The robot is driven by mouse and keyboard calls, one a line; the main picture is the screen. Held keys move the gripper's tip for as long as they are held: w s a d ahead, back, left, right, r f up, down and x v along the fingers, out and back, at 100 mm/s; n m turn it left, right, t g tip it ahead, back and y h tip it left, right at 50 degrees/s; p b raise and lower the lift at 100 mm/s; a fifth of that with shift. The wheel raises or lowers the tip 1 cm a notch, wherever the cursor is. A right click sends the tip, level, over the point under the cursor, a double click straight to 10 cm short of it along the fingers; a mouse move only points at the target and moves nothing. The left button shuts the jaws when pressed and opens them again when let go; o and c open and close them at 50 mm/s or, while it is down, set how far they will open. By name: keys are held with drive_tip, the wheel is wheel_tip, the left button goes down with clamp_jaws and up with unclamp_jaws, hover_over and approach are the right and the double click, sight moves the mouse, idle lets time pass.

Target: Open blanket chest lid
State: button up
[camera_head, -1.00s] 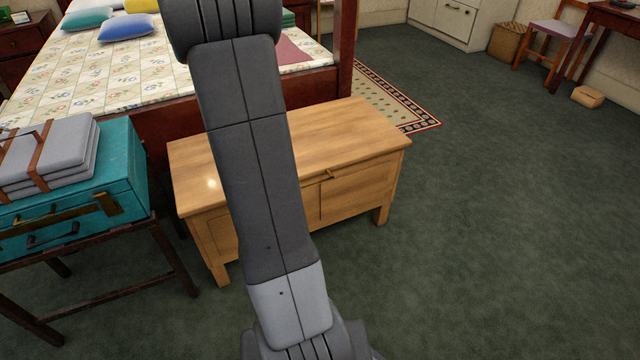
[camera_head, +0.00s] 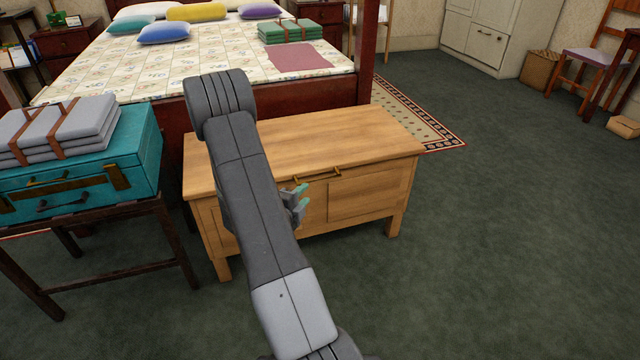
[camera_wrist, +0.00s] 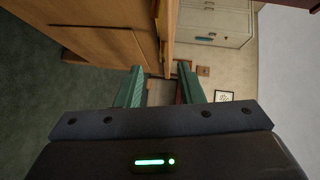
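The wooden blanket chest (camera_head: 370,190) stands at the foot of the bed, its flat lid (camera_head: 350,135) closed. A brass handle (camera_head: 318,178) sits at the lid's front edge. My gripper (camera_head: 302,203) is in front of the chest, just below the handle and partly hidden by my arm. In the wrist view, my gripper's two green-tipped fingers (camera_wrist: 160,84) are spread apart with nothing between them. The chest's wood (camera_wrist: 105,35) fills the upper left of that view, seen turned sideways. I cannot tell whether the fingers touch the chest.
A teal suitcase (camera_head: 140,150) with folded grey blankets (camera_head: 75,125) rests on a dark rack left of the chest. The bed (camera_head: 110,75) is behind it. A patterned rug (camera_head: 425,120) lies behind the chest at right. Green carpet (camera_head: 500,240) is clear to the right.

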sight(318, 181)
drive_tip(key=b+x, duration=0.2)
drive_tip(key=x, duration=0.8)
drive_tip(key=shift+w+d, duration=0.15)
drive_tip(key=shift+w, duration=0.25)
clamp_jaws()
